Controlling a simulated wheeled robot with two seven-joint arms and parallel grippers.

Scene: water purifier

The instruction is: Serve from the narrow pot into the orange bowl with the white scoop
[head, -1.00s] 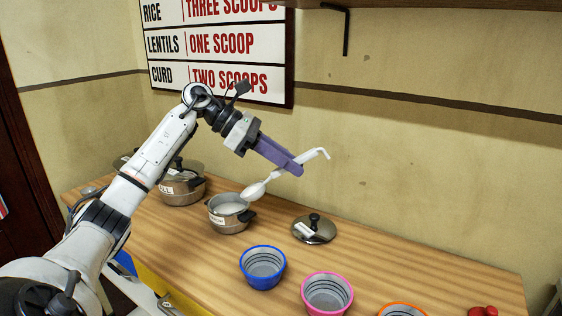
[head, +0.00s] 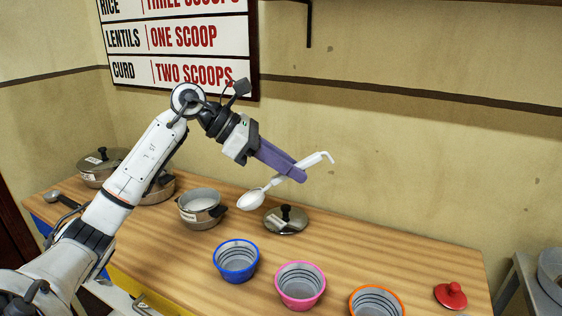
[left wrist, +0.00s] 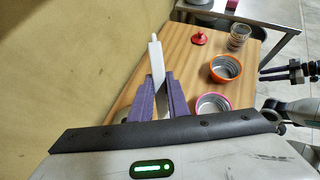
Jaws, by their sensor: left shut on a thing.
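My left gripper (head: 298,170) is shut on the handle of the white scoop (head: 251,200). The scoop is held above the counter, its bowl between the pot and the loose lid; I cannot tell what is in it. The narrow pot (head: 203,217) stands open to its left with white contents. The orange bowl (head: 376,304) is at the bottom edge of the head view, partly cut off, right of the scoop. It also shows in the left wrist view (left wrist: 226,69). My right gripper (left wrist: 272,73) appears at that view's right edge, too small to read.
A blue bowl (head: 237,261) and a pink bowl (head: 300,286) stand left of the orange one. A dark-knobbed lid (head: 287,220) lies behind them. A red lid (head: 451,295) lies right. Other pots (head: 101,166) are at the far left. A glass (left wrist: 238,37) stands near the counter's end.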

